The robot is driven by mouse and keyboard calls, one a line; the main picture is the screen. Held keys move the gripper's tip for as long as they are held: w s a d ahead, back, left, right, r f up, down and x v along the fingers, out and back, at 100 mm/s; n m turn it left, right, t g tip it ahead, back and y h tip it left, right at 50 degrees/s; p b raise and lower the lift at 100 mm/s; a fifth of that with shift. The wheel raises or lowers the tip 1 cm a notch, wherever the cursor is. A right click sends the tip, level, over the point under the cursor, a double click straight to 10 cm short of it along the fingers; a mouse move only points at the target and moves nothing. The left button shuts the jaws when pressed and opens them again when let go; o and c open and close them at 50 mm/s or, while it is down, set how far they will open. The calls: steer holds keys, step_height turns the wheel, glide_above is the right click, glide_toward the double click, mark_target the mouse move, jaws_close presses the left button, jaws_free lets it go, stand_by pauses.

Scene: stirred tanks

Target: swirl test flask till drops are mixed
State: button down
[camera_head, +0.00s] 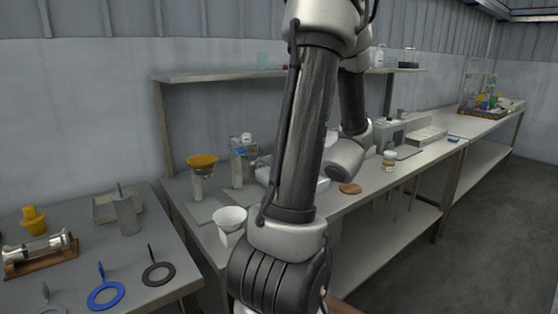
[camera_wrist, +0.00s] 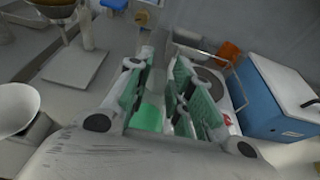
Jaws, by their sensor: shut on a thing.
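In the wrist view my gripper (camera_wrist: 163,75) shows two fingers with green ribbed pads. They are shut on the test flask (camera_wrist: 150,117), of which a pale green, glassy part shows low between the fingers. The fingers hide most of it, so its outline, its tilt and any drops inside cannot be made out. In the head view my own arm covers the gripper and the flask.
A white bowl-shaped funnel (camera_head: 230,218) stands at the bench's near left and a yellow-topped stand (camera_head: 202,162) behind it. A blue and white box (camera_wrist: 275,100) is right of my gripper. A wooden disc (camera_head: 350,188) and small jar (camera_head: 389,158) lie farther right.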

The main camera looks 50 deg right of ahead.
steer(key=shift+s+d, duration=0.65)
steer(key=shift+s, duration=0.25)
steer(key=shift+w+d, duration=1.85)
steer(key=shift+d, duration=0.3)
